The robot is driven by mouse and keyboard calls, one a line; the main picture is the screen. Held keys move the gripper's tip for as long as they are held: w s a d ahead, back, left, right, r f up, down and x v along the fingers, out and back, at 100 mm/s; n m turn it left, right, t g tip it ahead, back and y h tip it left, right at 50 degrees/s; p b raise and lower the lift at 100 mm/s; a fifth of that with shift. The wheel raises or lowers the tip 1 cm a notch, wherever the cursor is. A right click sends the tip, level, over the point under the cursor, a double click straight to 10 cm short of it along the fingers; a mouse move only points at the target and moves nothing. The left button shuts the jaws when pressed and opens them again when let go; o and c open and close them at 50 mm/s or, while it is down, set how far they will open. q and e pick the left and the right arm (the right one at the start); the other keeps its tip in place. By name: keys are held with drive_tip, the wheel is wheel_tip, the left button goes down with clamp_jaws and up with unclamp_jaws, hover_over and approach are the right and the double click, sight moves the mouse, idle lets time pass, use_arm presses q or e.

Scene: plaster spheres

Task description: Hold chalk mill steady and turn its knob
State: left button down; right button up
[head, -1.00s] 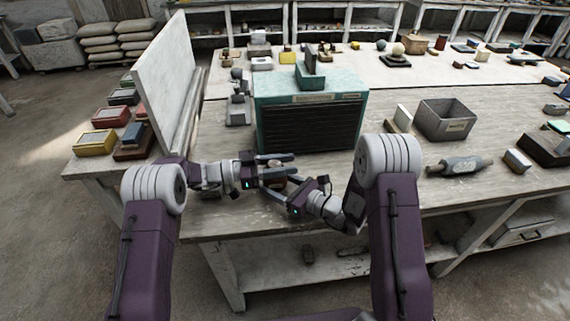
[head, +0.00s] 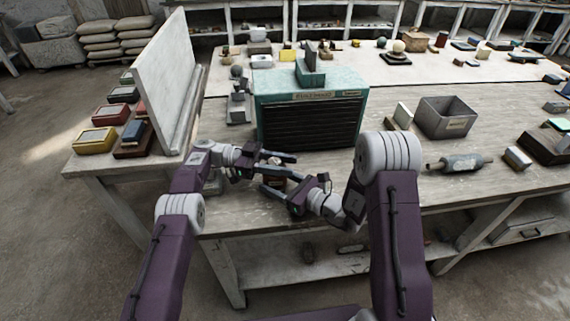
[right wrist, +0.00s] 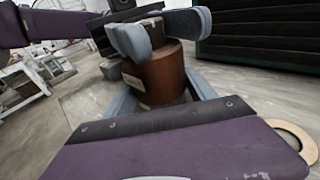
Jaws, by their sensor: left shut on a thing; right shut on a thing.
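The chalk mill (right wrist: 157,75) shows in the right wrist view as an upright brown cylinder with a lighter label patch. In the head view it is a small brown shape (head: 277,183) near the table's front edge, mostly hidden by my grippers. My right gripper (head: 282,181) is shut on the mill's body low down, one finger on each side. My left gripper (head: 278,161) is shut on the knob at the mill's top. Its grey fingertips (right wrist: 158,32) cover most of the knob in the right wrist view.
A teal cabinet (head: 263,90) with a dark slatted front stands just behind the mill. A white upright board (head: 165,85) is at the left. A grey open bin (head: 418,120) and a rolling-pin-like tool (head: 460,163) lie to the right. Bare tabletop lies between.

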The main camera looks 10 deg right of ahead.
use_arm(q)
drive_tip(key=c, duration=0.9)
unclamp_jaws()
wheel_tip(320, 180, up, 10)
